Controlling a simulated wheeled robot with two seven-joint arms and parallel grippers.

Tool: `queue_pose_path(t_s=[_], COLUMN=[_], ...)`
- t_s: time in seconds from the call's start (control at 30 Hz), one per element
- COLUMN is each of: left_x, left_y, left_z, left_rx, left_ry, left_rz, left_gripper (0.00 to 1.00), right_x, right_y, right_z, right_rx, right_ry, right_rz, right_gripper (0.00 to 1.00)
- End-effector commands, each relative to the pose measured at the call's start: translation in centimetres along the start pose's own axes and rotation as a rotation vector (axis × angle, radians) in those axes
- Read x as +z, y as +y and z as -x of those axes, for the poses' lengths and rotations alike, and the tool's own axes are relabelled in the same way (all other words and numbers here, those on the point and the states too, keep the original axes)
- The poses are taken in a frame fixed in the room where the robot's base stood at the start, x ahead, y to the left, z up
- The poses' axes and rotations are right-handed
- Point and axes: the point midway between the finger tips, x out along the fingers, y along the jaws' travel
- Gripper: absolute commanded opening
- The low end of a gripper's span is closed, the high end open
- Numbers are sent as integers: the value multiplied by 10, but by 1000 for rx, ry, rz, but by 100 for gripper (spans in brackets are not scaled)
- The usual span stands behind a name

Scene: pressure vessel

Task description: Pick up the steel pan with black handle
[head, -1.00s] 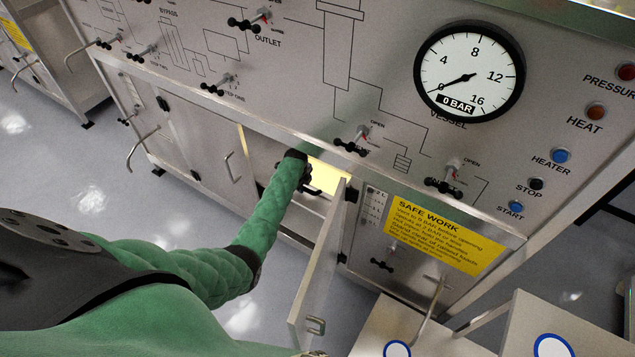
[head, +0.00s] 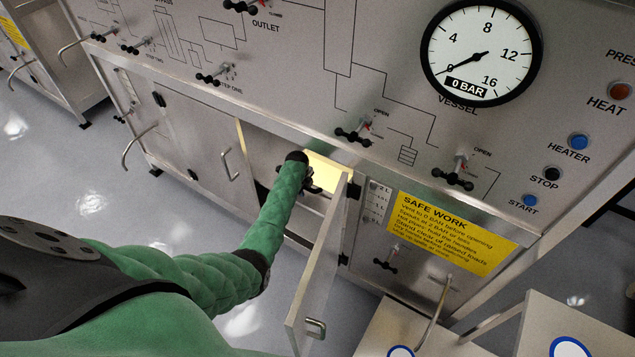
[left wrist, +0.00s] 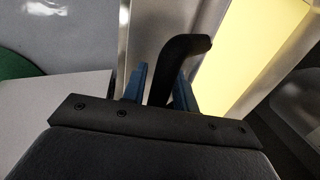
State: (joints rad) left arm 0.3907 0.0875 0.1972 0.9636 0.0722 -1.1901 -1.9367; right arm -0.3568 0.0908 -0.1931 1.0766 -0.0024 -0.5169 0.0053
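My left gripper (left wrist: 160,95) reaches into the open cabinet below the panel; in the head view its wrist end shows at the opening, with the fingers mostly hidden. In the left wrist view, a black bent handle (left wrist: 182,50) stands between its two blue fingers, its upper end curving right. The handle lies very close to both fingers; whether they press on it is not clear. The steel pan body cannot be made out for certain. My right gripper is in neither view.
The cabinet door (head: 320,265) stands open just right of my left forearm. The panel (head: 290,60) with valves and gauge (head: 482,52) rises above the opening. A yellow safety sign (head: 447,232) is to the right. Grey floor (head: 60,150) is clear at left.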

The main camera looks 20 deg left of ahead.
Motion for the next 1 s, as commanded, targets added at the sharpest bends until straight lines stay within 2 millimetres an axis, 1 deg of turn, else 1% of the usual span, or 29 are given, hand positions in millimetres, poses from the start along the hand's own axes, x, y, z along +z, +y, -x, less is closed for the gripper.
queue_pose_path(t_s=[0.1, 0.37, 0.4, 0.47, 0.5, 0.53, 0.87, 1.0], left_x=[0, 0, 0, 0, 0, 0, 0, 1], left_y=[0, 0, 0, 0, 0, 0, -1, -1], left_z=[-4, -4, -4, -4, -4, -4, -3, 0], left_rx=[0, 0, 0, 0, 0, 0, -1, -1], left_ry=[0, 0, 0, 0, 0, 0, 0, -1], left_rz=[0, 0, 0, 0, 0, 0, 0, 0], left_gripper=[29, 29, 25, 13, 5, 0, 0, 0], right_x=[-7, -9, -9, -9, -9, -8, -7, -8], right_y=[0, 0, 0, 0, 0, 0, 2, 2], right_z=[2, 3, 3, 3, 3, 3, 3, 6], right_rx=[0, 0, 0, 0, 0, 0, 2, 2], right_ry=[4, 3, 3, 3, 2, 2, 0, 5], right_rz=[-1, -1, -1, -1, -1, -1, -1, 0], right_gripper=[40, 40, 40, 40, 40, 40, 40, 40])
